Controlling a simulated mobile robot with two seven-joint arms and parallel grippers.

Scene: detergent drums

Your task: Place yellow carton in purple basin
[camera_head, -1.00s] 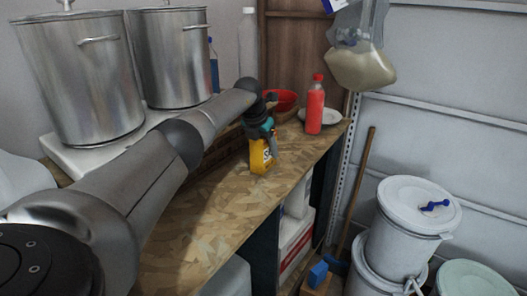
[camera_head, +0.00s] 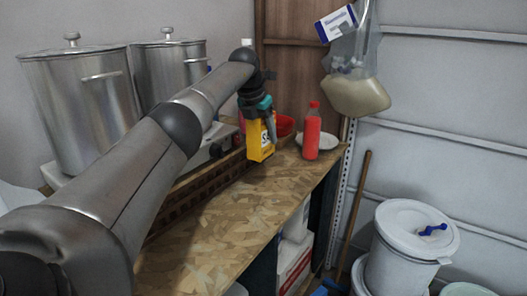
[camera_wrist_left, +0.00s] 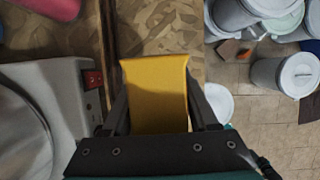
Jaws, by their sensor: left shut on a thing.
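The yellow carton (camera_head: 261,141) is upright in my left gripper (camera_head: 270,120), held above the wooden worktop in the head view. In the left wrist view the carton (camera_wrist_left: 157,92) sits between the two dark fingers of my left gripper (camera_wrist_left: 160,115), which are shut on it. The gripper hides part of the carton's front. I see nothing that is clearly a purple basin. A pinkish-red object (camera_wrist_left: 50,8) is cut off at the top left of the wrist view; I cannot tell what it is. My right gripper is not in view.
A red bowl (camera_head: 286,125), partly hidden, stands behind the carton. Steel pots (camera_head: 85,110) fill the left back. The front worktop (camera_head: 220,225) is clear. White drums (camera_head: 410,240) stand at right.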

